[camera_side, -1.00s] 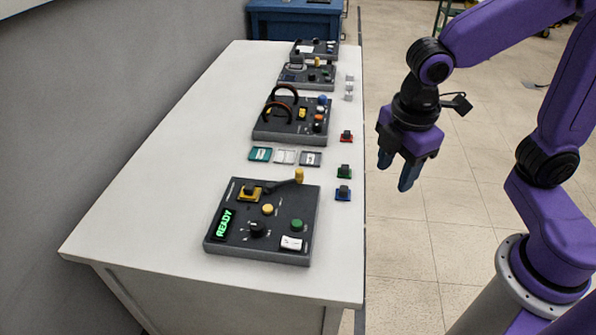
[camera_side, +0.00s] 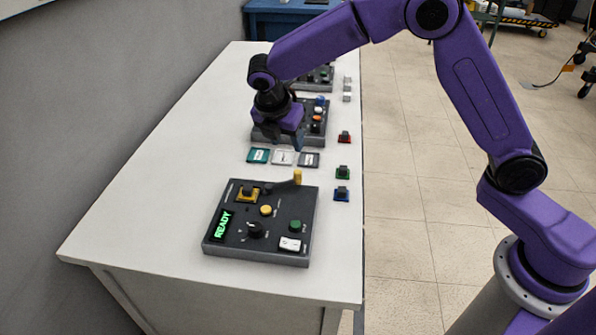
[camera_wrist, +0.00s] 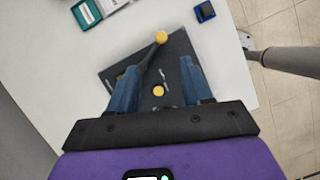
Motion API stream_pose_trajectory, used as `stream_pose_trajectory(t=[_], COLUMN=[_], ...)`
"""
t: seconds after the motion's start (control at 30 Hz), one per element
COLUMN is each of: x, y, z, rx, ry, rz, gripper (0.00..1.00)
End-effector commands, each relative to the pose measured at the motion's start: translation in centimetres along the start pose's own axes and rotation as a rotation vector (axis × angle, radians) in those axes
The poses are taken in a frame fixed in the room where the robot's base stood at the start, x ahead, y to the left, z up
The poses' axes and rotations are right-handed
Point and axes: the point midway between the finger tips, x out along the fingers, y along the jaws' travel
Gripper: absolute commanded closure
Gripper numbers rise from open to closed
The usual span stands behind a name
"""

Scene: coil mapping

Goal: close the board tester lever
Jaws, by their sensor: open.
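The board tester (camera_side: 275,225) is a dark panel near the front of the white table, with a green READY display (camera_side: 222,224). Its lever has a yellow knob (camera_side: 297,177) at the panel's far edge. In the wrist view the lever's dark arm leads up to the yellow knob (camera_wrist: 161,38). My gripper (camera_side: 290,142) is above the table, over the area behind the tester. In the wrist view my open gripper (camera_wrist: 160,68) has its fingers apart, with the lever arm showing between them and the knob beyond the tips. Nothing is held. The fingers hide part of the panel.
A yellow button (camera_side: 266,210), black dial (camera_side: 256,230), green button (camera_side: 295,225) and white switch (camera_side: 290,244) are on the panel. Flat cards (camera_side: 282,156) lie behind it. Small red, green and blue blocks (camera_side: 342,194) line the right edge. Another panel (camera_side: 318,132) stands behind my gripper.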

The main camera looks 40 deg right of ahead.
Motion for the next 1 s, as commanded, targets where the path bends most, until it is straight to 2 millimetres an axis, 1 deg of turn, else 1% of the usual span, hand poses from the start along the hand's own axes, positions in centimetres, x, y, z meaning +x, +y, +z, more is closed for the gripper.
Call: stream_pose_trajectory(t=[0.03, 0.3, 0.6, 0.7, 0.9, 1.0], x=[0.9, 6.0, 11.6, 13.1, 15.1, 15.6], y=[-0.1, -0.2, -0.2, -0.2, -0.1, -0.1], z=[0.0, 0.0, -0.1, -0.1, -0.1, -0.1], rx=[0.000, 0.001, 0.002, 0.001, 0.003, 0.003], ry=[0.000, 0.000, 0.002, 0.002, 0.002, 0.002], rz=[-0.004, -0.006, -0.004, -0.003, -0.001, 0.000], gripper=[0.51, 0.51, 0.51, 0.51, 0.51, 0.51])
